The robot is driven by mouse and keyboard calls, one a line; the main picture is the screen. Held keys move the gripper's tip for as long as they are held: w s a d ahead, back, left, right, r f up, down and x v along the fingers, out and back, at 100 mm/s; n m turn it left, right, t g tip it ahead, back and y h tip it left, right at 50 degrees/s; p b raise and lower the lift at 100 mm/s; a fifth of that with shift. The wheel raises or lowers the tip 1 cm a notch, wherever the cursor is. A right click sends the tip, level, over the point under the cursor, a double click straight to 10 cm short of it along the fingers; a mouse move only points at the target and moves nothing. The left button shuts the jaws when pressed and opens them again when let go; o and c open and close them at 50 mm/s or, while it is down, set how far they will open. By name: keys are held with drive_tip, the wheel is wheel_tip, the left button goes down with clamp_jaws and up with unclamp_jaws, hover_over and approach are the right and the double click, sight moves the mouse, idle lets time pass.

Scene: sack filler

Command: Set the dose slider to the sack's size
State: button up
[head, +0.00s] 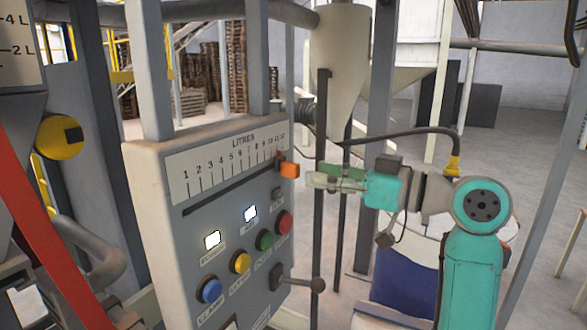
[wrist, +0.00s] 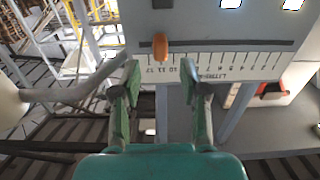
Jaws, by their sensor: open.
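The dose slider's orange knob (head: 289,170) is at the right, high end of the slot under the LITRES scale (head: 225,160), about the 11–12 marks. In the wrist view the knob (wrist: 160,46) sits in the slot just beyond the fingertips. My gripper (head: 312,180) is open and empty, just right of the knob in the head view. In the wrist view its green fingers (wrist: 159,70) are spread, with the knob ahead between their tips, apparently apart from it. I cannot make out the sack or its size.
The grey control panel (head: 150,210) carries blue, yellow, green and red buttons, two lit lamps and a lever (head: 300,284) below the knob. A plate marked 4 L and 2 L (head: 18,45) is at upper left. A dark post (head: 321,130) stands behind my gripper.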

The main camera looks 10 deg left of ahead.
sight(299, 170)
drive_tip(key=x, duration=0.6)
drive_tip(key=shift+a, duration=0.3)
clamp_jaws()
